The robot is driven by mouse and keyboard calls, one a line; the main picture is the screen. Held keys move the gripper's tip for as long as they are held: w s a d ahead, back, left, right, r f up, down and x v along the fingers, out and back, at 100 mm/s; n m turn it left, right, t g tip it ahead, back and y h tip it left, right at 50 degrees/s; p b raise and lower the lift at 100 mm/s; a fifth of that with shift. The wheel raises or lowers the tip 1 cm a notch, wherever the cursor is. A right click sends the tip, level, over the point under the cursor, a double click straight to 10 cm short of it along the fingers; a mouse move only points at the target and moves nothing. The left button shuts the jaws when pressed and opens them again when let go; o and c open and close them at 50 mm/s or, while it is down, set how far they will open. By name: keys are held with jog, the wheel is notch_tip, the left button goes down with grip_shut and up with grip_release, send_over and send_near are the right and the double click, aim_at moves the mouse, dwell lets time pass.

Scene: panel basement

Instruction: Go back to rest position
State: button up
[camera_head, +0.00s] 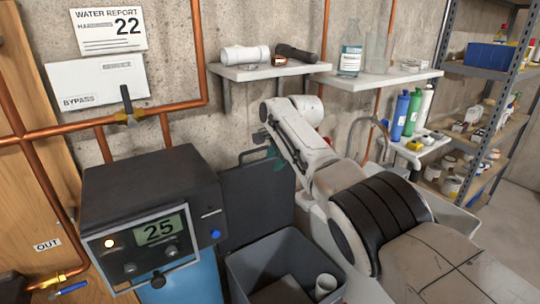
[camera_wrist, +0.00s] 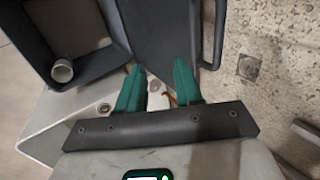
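My gripper (camera_wrist: 157,80) shows in the wrist view with its two teal fingers apart and nothing held between them. In the head view my gripper (camera_head: 274,158) is small and partly hidden by my arm; a teal finger shows in front of the dark panel (camera_head: 255,195). My arm reaches from the lower right toward the wall. The control unit (camera_head: 155,230), a dark box with a display reading 25, stands at the left, apart from my gripper.
A grey bin (camera_head: 255,265) with a white cup (camera_head: 325,286) stands below my gripper. Copper pipes (camera_head: 165,119) with a valve (camera_head: 128,118) run along the wall. Wall shelves (camera_head: 270,71) hold bottles and cylinders. A metal rack (camera_head: 485,130) stands at the right, with bare floor beside it.

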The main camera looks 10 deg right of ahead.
jog(key=shift+s+d, duration=0.15)
jog(key=shift+s, duration=0.25)
jog(key=s+a+f+n+g+b, duration=0.15)
jog(key=s+f, duration=0.25)
jog(key=f, duration=0.4)
jog(key=s+a+f+n, duration=0.1)
jog(key=s+f+n, duration=0.15)
jog(key=f, duration=0.55)
jog(key=s+f+n+g+b, duration=0.1)
jog(key=s+f+n, duration=0.3)
jog(key=s+f, duration=1.1)
jog(key=s+d+f+n+g+b, duration=0.1)
jog(key=s+d+f+n, duration=0.15)
jog(key=s, duration=0.85)
jog(key=s+d+f+n+g, duration=0.1)
jog(key=s+d+f, duration=0.15)
jog(key=s, duration=0.85)
jog(key=s+d+r+n+h, duration=0.1)
jog(key=s+d+r, duration=0.1)
jog(key=s, duration=0.6)
jog(key=s+d+r+n+h+b, duration=0.1)
jog(key=s+d, duration=0.2)
jog(key=s, duration=0.6)
jog(key=shift+s+d+r, duration=0.15)
jog(key=shift+s+r, duration=0.1)
jog(key=shift+r, duration=0.1)
